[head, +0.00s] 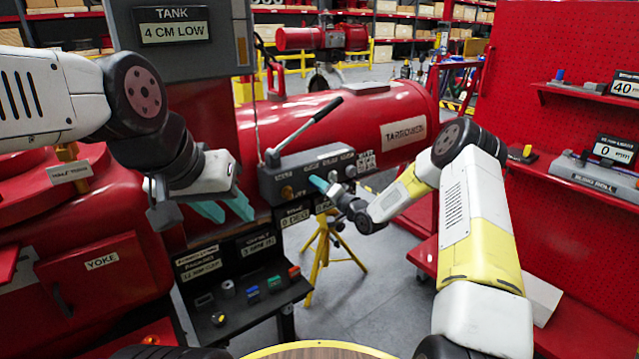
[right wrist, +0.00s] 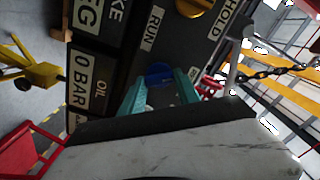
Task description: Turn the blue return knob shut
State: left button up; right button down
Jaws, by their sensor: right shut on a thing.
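The blue return knob (right wrist: 157,70) shows in the right wrist view on the face of the dark control panel, between the teal fingers of my right gripper (right wrist: 160,84). In the head view my right gripper (head: 319,184) reaches the front of the grey panel block (head: 290,172), and its fingers and wrist hide the knob there. My right gripper is shut on the knob. The knob's exact angle is hard to read. My left gripper (head: 226,208) is open and empty, left of the panel and apart from it.
A long lever (head: 305,128) rises from the panel block. A brass knob (head: 287,192) sits left of my right gripper. A yellow tripod (head: 323,250) stands below. A black tray (head: 240,300) with small parts is at lower left. Red shelving (head: 580,220) fills the right.

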jog(key=m, duration=0.6)
jog(key=shift+f, duration=0.15)
dwell(0.4)
jog(key=c, duration=0.9)
grip_release()
jog(key=v, duration=0.8)
jog(key=shift+w, duration=0.1)
